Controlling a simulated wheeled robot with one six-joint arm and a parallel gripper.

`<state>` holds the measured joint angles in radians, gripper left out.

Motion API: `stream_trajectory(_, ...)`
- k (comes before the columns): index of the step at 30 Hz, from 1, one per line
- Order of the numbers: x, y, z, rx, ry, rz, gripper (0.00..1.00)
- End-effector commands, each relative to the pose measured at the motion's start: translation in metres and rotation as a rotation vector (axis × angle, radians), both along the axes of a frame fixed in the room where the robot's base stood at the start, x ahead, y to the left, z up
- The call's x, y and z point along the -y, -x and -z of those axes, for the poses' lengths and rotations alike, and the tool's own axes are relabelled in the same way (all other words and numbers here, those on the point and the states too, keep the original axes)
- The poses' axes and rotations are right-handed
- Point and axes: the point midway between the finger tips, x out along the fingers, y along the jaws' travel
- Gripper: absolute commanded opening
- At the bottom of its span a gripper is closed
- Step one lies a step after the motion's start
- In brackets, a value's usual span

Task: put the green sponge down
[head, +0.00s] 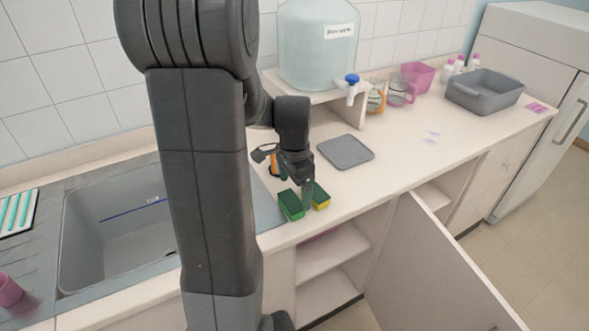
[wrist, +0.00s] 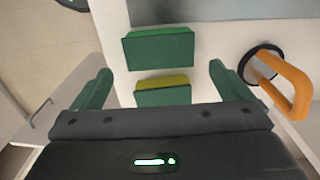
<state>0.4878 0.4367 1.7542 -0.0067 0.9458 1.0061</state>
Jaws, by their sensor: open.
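A green sponge (head: 291,205) rests on the counter just right of the sink. A second sponge, yellow and green (head: 322,199), lies beside it to the right. My gripper (head: 303,195) is low over the counter at the two sponges, and one finger partly hides them. In the wrist view the fingers of my gripper (wrist: 160,85) are spread wide with nothing clamped between them. There the yellow-and-green sponge (wrist: 163,82) lies between and beyond the fingers, and the all-green sponge (wrist: 158,48) lies farther out, with a small gap between them.
The sink (head: 110,235) is to the left. A grey mat (head: 345,151) lies behind on the counter. A water bottle (head: 318,45) stands on a shelf. A cabinet door (head: 440,270) hangs open in front.

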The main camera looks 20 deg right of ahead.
Motion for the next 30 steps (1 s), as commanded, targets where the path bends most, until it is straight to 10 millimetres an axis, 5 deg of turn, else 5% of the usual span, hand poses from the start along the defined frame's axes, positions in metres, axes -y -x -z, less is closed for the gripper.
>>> stream_trajectory(6,0.000,-0.001,-0.046,0.003,0.002,0.000,0.98)
stream_trajectory(12,0.000,0.000,-0.067,0.000,0.000,0.000,0.98)
stream_trajectory(24,-0.001,0.000,-0.070,-0.002,-0.001,0.000,0.98)
stream_trajectory(30,-0.001,0.000,-0.056,-0.004,-0.003,0.000,0.98)
